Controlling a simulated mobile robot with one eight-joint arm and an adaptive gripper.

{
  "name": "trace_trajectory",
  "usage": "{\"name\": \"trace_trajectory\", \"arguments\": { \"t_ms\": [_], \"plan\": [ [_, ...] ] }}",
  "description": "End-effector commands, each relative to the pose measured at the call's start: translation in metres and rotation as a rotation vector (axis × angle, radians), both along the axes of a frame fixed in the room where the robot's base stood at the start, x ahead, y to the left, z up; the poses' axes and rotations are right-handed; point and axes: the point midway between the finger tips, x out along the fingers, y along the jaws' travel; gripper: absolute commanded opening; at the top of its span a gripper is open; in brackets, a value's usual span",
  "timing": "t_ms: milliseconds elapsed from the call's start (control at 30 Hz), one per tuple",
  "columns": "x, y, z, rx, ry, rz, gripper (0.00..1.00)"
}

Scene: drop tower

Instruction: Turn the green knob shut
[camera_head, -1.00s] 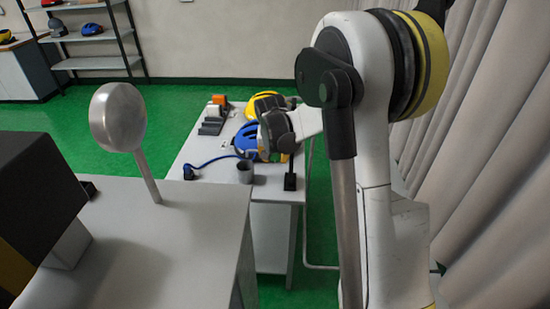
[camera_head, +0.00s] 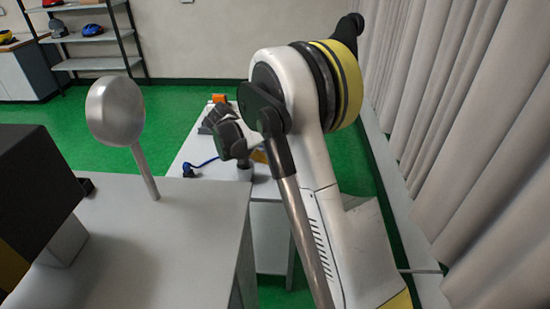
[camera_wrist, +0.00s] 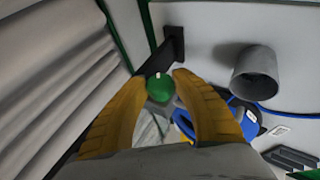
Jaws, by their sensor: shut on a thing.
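The green knob (camera_wrist: 159,88) is a round green piece with a small pale mark near its top, seen in the wrist view. The yellow fingers of my gripper (camera_wrist: 160,80) are shut on it, one on each side. What the knob is mounted on is mostly hidden below it. In the head view my arm hides the knob and most of the gripper.
A grey cup (camera_wrist: 256,72) stands beside the knob, with a blue cable (camera_wrist: 290,112) running past it. A black stand (camera_wrist: 174,44) rises close by. A metal paddle-shaped post (camera_head: 115,112) stands on the nearer table. Curtains (camera_head: 470,130) hang at right.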

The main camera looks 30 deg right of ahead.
Motion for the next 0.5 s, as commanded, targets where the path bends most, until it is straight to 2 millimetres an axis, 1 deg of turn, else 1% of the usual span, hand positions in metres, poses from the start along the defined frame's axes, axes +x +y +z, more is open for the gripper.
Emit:
{"name": "trace_trajectory", "arguments": {
  "t_ms": [200,500],
  "plan": [
    [0.0002,0.0002,-0.0007,-0.038,0.026,0.0,0.03],
    [0.0,-0.0002,-0.0002,-0.044,0.03,0.0,0.03]
  ]
}}
